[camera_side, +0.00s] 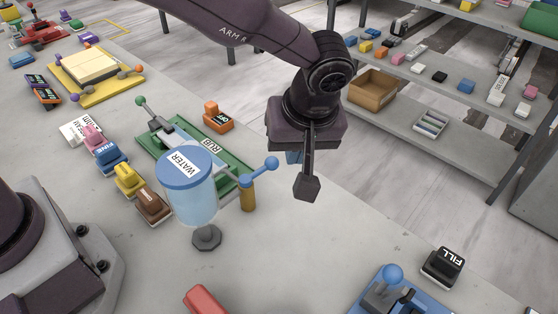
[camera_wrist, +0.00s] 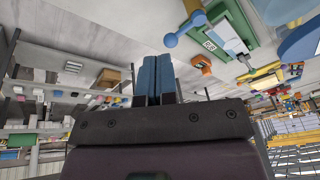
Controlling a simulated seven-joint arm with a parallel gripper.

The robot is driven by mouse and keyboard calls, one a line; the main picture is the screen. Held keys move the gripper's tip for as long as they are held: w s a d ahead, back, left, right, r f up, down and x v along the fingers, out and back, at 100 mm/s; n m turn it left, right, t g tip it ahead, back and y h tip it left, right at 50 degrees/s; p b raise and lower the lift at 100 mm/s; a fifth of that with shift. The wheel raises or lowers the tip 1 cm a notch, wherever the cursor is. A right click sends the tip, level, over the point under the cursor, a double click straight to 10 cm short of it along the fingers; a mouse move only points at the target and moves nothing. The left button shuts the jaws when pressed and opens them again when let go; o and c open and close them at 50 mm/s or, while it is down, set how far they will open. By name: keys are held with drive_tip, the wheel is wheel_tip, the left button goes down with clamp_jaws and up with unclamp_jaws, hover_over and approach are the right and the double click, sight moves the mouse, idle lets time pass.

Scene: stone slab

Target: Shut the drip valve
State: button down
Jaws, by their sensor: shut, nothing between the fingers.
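The water tank (camera_side: 190,198) is a clear blue cylinder with a blue lid labelled WATER, standing on a grey foot on the slab. The drip valve's blue lever (camera_side: 256,173) sticks out from its right side, ending in a blue ball. A tan post stands under the lever. The lever and ball also show in the wrist view (camera_wrist: 186,29), at upper centre. My gripper (camera_side: 293,157) is to the right of the ball, apart from it, its blue fingers partly hidden by a dark part of mine. In the wrist view, the fingers (camera_wrist: 156,68) are together and empty.
A green board (camera_side: 233,155) labelled RUB lies behind the tank, with an orange OFF block (camera_side: 217,117) by it. Several labelled blocks line the left. A blue fixture (camera_side: 365,306) and a black FILL block (camera_side: 443,266) are at front right.

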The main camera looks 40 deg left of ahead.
sight(272, 161)
drive_tip(key=w+a+f+n, duration=0.3)
drive_tip(key=a+f, duration=0.3)
drive_tip(key=f, duration=0.3)
drive_tip(key=shift+f, duration=0.25)
drive_tip(key=shift+a, duration=0.1)
drive_tip(key=shift+w+a+f+n, duration=0.1)
drive_tip(key=shift+w+a+n, duration=0.3)
drive_tip(key=shift+a+n, duration=0.35)
drive_tip(key=shift+w+a+n+g, duration=0.1)
drive_tip(key=shift+a+n+g, duration=0.2)
drive_tip(key=shift+n, duration=0.35)
drive_tip(key=shift+a, duration=0.1)
